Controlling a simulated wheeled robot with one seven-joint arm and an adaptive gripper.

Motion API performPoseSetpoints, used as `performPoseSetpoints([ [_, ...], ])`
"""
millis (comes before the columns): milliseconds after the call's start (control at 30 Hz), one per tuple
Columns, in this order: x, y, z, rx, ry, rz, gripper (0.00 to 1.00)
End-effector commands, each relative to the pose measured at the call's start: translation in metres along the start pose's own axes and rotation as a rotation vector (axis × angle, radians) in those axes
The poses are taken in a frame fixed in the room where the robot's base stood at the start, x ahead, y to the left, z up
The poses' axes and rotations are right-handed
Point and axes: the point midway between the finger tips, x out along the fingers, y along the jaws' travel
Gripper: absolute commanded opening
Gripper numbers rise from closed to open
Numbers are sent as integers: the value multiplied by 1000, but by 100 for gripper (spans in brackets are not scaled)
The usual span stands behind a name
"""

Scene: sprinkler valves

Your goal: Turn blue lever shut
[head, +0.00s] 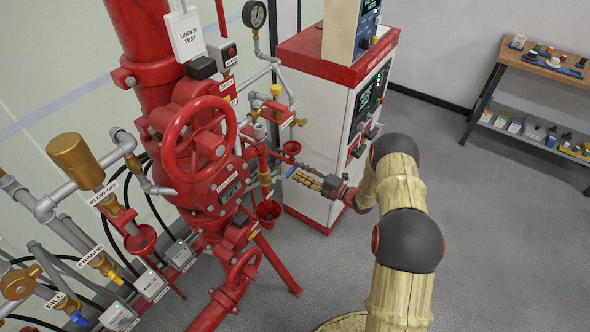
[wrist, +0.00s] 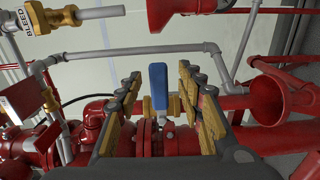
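The blue lever (wrist: 158,88) is in the middle of the wrist view, standing upright in the picture on a brass valve body (wrist: 172,105) in red pipework. My gripper (wrist: 160,90) is open, with one finger on each side of the lever and a visible gap to both. In the head view my gripper (head: 318,183) reaches left toward the red valve assembly. A small piece of the blue lever (head: 291,172) shows there at the fingertips. The wrist view does not clearly show how deep the lever sits between the fingers.
A red handwheel (head: 199,139) and a red funnel (head: 267,211) are left of my gripper. The funnel (wrist: 283,93) at right in the wrist view is close to the right finger. A white and red pump control cabinet (head: 322,130) stands behind my gripper. Open floor lies to the right.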

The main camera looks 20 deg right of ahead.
Motion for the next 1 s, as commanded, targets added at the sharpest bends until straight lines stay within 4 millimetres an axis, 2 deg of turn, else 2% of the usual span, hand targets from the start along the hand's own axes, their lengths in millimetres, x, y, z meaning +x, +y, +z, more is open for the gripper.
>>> performPoseSetpoints([
  [33, -12, 0, 1, 2, -3, -1, 38],
  [200, -47, 0, 1, 1, -3, 0, 38],
  [400, -76, -1, 1, 1, -3, -1, 38],
  [600, -87, -1, 0, 0, -1, -1, 38],
  [1000, -87, -1, 0, 0, 0, -1, 38],
])
